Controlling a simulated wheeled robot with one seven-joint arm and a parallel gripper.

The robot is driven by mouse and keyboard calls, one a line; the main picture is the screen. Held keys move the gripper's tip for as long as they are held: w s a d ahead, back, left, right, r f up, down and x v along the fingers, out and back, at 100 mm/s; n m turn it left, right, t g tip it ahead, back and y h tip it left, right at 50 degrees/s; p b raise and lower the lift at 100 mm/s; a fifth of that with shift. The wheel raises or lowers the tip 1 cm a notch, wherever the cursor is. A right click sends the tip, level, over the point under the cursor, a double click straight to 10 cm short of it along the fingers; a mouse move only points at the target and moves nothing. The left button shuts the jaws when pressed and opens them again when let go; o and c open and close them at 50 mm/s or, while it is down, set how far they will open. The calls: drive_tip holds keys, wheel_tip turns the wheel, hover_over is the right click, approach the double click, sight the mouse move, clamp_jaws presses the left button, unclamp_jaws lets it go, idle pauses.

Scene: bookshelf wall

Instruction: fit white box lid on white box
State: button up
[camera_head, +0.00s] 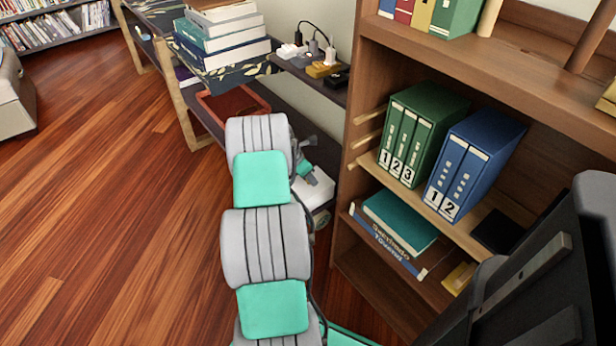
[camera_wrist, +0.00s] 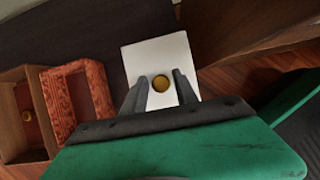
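A white square panel with a round gold knob (camera_wrist: 161,83) at its middle, looking like the white box lid (camera_wrist: 158,57), is in the centre of the wrist view. My gripper (camera_wrist: 160,82) is open, with one dark finger on each side of the knob and gaps between. Whether the fingers are level with the knob or above it, I cannot tell. In the head view a white boxy object (camera_head: 316,190) shows beside and below my gripper, partly hidden by my arm. Whether it is the lid, the box or both together is unclear.
A red patterned open box (camera_wrist: 62,112) and a brown wooden box (camera_wrist: 12,112) lie left in the wrist view. The bookshelf (camera_head: 350,205) with binders stands right in the head view. Stacked books (camera_head: 222,45) and plugs (camera_head: 325,62) sit behind. Wooden floor is clear at left.

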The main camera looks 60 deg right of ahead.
sight(300, 188)
drive_tip(key=shift+o, duration=1.3)
drive_tip(key=p+v, duration=0.2)
drive_tip(key=v, duration=0.5)
drive_tip(key=shift+a+r, duration=0.2)
drive_tip(key=shift+r, duration=0.15)
drive_tip(key=shift+w, duration=0.1)
